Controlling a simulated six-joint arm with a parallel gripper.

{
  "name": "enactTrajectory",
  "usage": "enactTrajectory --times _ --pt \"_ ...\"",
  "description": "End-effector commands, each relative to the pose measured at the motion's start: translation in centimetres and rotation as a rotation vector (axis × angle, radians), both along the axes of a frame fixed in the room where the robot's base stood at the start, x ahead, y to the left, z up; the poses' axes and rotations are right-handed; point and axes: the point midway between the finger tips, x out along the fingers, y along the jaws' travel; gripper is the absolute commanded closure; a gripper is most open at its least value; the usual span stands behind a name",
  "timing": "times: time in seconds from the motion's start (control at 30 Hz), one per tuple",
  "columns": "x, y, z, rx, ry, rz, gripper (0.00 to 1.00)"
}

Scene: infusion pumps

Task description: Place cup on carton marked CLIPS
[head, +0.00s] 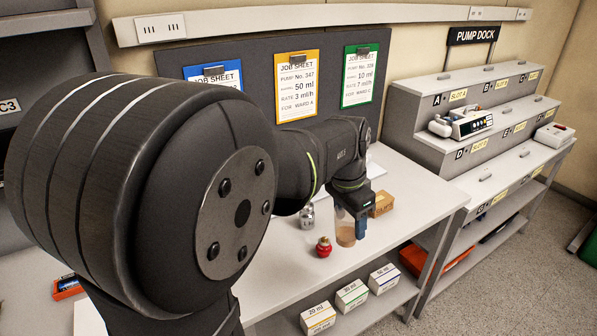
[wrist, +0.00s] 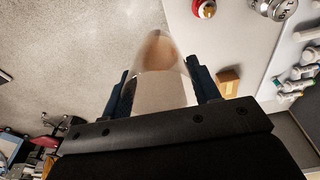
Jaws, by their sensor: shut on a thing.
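The cup (head: 345,236) is a clear, tapered cup with a brownish tint, held by my gripper (head: 351,222) near the front edge of the white table. In the wrist view the cup (wrist: 160,70) sits between the two blue fingers of my gripper (wrist: 160,88), which are shut on its sides. The small brown carton (head: 382,204) stands on the table just behind and to the right of the cup, with dark lettering too small to read surely. It also shows in the wrist view (wrist: 229,82), right of the fingers and apart from them.
A red round object (head: 323,247) stands left of the cup, and a metal weight (head: 307,216) is behind it. Several white boxes (head: 351,295) sit on the lower shelf. The stepped pump dock (head: 430,150) is at the right. The table right of the carton looks clear.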

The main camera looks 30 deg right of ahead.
Motion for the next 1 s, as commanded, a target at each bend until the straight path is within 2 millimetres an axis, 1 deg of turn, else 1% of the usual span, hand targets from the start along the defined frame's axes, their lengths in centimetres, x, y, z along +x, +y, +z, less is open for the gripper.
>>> enactTrajectory --times 0.03,0.17,0.2,0.27,0.4,0.5,0.6,0.7,0.8,0.93,1.0 --pt "0.7 -2.0 0.4 0.000 0.000 -0.001 0.66" --pt "1.9 -6.5 1.3 0.001 0.002 0.004 0.66" --pt "2.3 -7.9 1.6 0.000 0.001 0.006 0.66" --pt "2.7 -9.9 1.9 0.000 0.000 0.008 0.66" --pt "3.4 -14.6 2.3 0.001 0.000 0.016 0.66" --pt "3.7 -17.7 2.4 0.002 0.001 0.021 0.66" --pt "3.7 -20.4 2.4 0.002 0.001 0.026 0.66" --pt "3.7 -22.4 2.3 0.000 0.000 0.030 0.66" --pt "3.7 -23.7 2.2 0.000 0.000 0.035 0.66" --pt "3.8 -24.6 2.0 0.000 0.000 0.037 0.66" --pt "4.5 -24.6 1.6 0.001 0.000 0.040 0.66"
